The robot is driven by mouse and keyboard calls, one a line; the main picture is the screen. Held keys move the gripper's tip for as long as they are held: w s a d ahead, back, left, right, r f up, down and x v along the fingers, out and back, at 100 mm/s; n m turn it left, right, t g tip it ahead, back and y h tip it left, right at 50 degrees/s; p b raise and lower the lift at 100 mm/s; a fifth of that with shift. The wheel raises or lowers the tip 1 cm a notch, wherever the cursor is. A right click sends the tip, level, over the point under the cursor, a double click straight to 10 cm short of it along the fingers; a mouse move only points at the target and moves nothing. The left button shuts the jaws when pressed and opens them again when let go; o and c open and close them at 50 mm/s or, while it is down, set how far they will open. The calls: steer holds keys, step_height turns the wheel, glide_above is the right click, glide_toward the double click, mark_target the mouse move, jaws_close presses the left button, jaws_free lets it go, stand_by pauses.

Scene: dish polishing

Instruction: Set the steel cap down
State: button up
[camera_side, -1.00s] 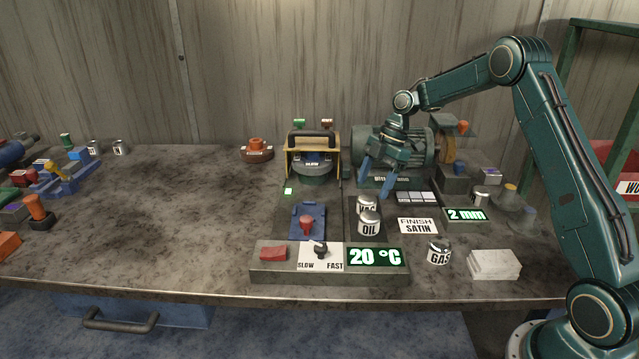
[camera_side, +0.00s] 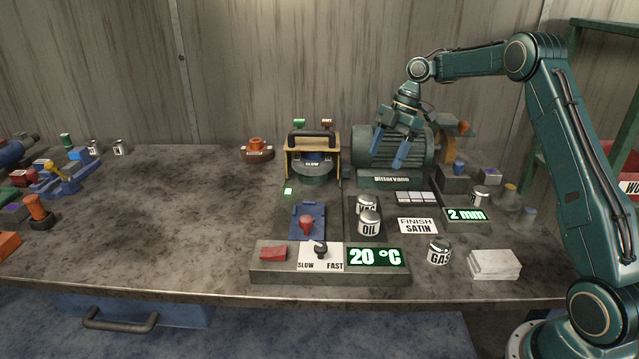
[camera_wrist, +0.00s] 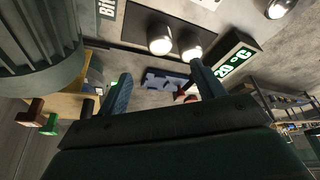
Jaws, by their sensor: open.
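Steel caps with printed labels stand upright on the bench. The VAC cap (camera_side: 366,205) and the OIL cap (camera_side: 369,223) stand one behind the other on a dark plate (camera_side: 353,233). In the wrist view both show as bright round tops, the VAC cap (camera_wrist: 160,41) and the OIL cap (camera_wrist: 190,45). The GAS cap (camera_side: 438,252) stands alone at the front right. My gripper (camera_side: 386,160) is open and empty, raised above and behind the VAC cap, in front of the motor. Its two blue fingers (camera_wrist: 160,75) are spread in the wrist view.
The green motor (camera_side: 390,150) stands close behind my gripper. Left of it is a yellow frame with a dark handle (camera_side: 311,135). The control panel (camera_side: 330,277) with knob and 20 °C display lies in front. The bench's left middle (camera_side: 170,220) is clear.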

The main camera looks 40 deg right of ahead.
stand_by(0.3)
steer(key=s+a+r+m+t+h, duration=0.2)
steer(key=s+a+r+m, duration=0.6)
steer(key=s+a+r, duration=0.6)
steer(key=s+a+f+m+t+h, duration=0.1)
steer(key=s+m, duration=0.3)
steer(key=s, duration=0.5)
steer(key=s+a+f+m+t+h, duration=0.1)
steer(key=s+a+f+m, duration=0.1)
steer(key=s, duration=0.7)
steer(key=shift+f+m+t, duration=0.4)
steer(key=shift+f+m, duration=0.2)
steer(key=shift+m, duration=0.3)
steer(key=shift+a, duration=0.1)
